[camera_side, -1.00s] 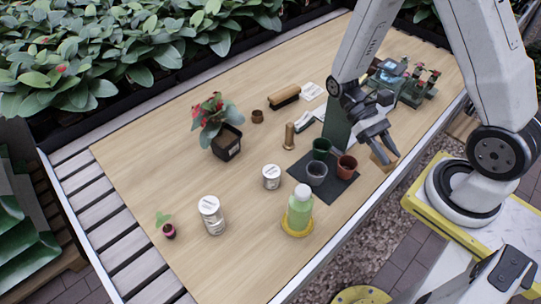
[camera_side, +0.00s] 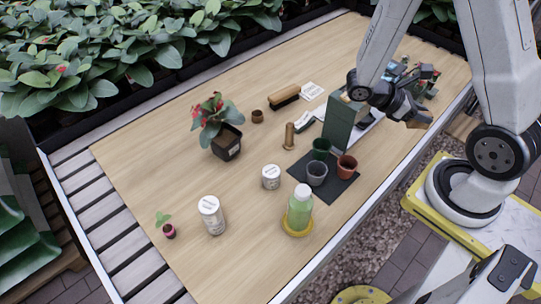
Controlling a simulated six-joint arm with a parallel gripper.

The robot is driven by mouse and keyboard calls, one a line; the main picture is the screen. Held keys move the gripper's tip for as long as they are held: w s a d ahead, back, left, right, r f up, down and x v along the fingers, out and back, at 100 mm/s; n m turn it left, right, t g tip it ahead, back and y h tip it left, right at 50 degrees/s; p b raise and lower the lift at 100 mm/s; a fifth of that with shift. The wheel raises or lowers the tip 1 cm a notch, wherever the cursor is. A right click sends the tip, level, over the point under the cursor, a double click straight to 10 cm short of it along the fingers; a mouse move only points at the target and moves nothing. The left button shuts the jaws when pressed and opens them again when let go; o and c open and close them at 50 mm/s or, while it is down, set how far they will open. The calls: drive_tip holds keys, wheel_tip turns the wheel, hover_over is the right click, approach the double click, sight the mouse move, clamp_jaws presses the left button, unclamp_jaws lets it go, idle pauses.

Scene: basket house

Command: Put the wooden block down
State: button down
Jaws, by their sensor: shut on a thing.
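My gripper (camera_side: 408,113) is at the right of the table, above its front edge and close to my base. It is shut on the wooden block (camera_side: 421,120), a small light-brown piece at its fingertips. The block is held up in the air, to the right of the dark green box. Part of the block is hidden by the fingers.
A dark green box (camera_side: 338,122) stands left of my gripper. Small pots, including a terracotta one (camera_side: 347,165), stand on a dark mat (camera_side: 335,188). A green bottle (camera_side: 299,209), white cans (camera_side: 211,214) and a potted plant (camera_side: 226,143) stand further left. The table's (camera_side: 150,160) left part has bare room.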

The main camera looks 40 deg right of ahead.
drive_tip(key=w+d+r+n+t+h, duration=0.2)
drive_tip(key=w+d+n+t+h, duration=0.2)
drive_tip(key=w+d+n+t, duration=0.45)
wheel_tip(320, 180, down, 16)
drive_tip(key=s+a+n+t, duration=0.1)
drive_tip(key=a, duration=0.1)
drive_tip(key=shift+s+a, duration=0.15)
drive_tip(key=shift+a, duration=0.15)
idle(0.6)
drive_tip(key=shift+t, duration=0.25)
drive_tip(key=shift+f, duration=2.15)
drive_tip(key=shift+f, duration=1.75)
drive_tip(key=shift+f, duration=0.1)
